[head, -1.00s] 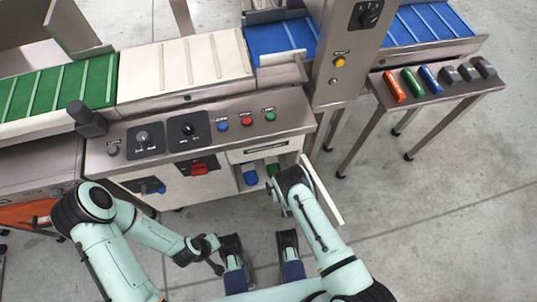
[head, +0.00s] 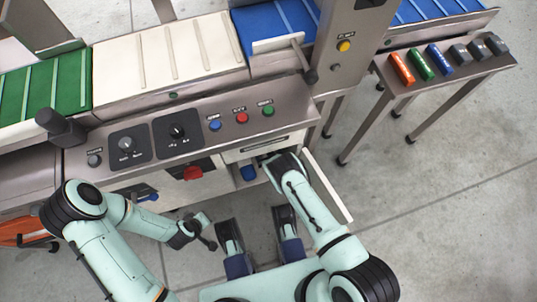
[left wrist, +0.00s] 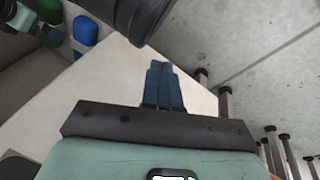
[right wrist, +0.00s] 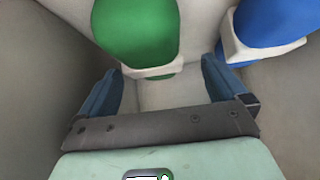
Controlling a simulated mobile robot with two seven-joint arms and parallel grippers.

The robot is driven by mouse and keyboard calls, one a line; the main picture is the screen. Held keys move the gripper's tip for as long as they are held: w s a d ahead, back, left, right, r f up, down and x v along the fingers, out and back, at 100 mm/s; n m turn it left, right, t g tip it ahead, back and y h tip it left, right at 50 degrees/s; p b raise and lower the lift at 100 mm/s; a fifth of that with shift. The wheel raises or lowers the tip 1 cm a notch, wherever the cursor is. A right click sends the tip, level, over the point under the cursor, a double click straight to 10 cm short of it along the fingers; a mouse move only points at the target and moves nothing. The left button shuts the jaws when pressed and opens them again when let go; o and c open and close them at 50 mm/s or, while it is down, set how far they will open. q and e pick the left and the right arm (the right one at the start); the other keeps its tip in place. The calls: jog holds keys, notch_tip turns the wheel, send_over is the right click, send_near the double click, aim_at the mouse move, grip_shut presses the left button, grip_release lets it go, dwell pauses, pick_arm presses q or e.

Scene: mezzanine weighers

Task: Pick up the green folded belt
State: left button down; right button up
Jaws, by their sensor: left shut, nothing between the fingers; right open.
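The green folded belt (right wrist: 137,30), with a white band around its lower end, is in the open compartment under the control panel. In the right wrist view it lies just beyond my open right gripper (right wrist: 158,68), between and past the fingertips, apart from them. In the head view my right gripper reaches into the compartment and the arm hides the green belt. The left wrist view also shows the green belt (left wrist: 46,10) at upper left. My left gripper (left wrist: 163,70) is shut and empty, in front of a white panel; in the head view it hangs low before the cabinet.
A blue folded belt (right wrist: 268,25) stands right beside the green one. Compartment walls lie close on both sides of my right gripper. The open white door (head: 328,187) is right of my right arm. A side table (head: 470,72) holds several coloured items, one green (head: 420,64).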

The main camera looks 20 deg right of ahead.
jog(key=b+x, duration=0.1)
jog(key=x, duration=0.2)
jog(key=b+x, duration=0.1)
jog(key=shift+w+d+f+b, duration=0.2)
jog(key=shift+w+d+b, duration=0.05)
jog(key=shift+d+b, duration=0.1)
jog(key=shift+w+f, duration=0.1)
jog(key=shift+w, duration=0.1)
pick_arm(q)
jog(key=s+f+g, duration=0.2)
jog(key=s+f, duration=0.3)
jog(key=s, duration=0.1)
jog(key=shift+a, duration=0.45)
pick_arm(e)
jog(key=shift+a, duration=0.1)
jog(key=c, duration=1.2)
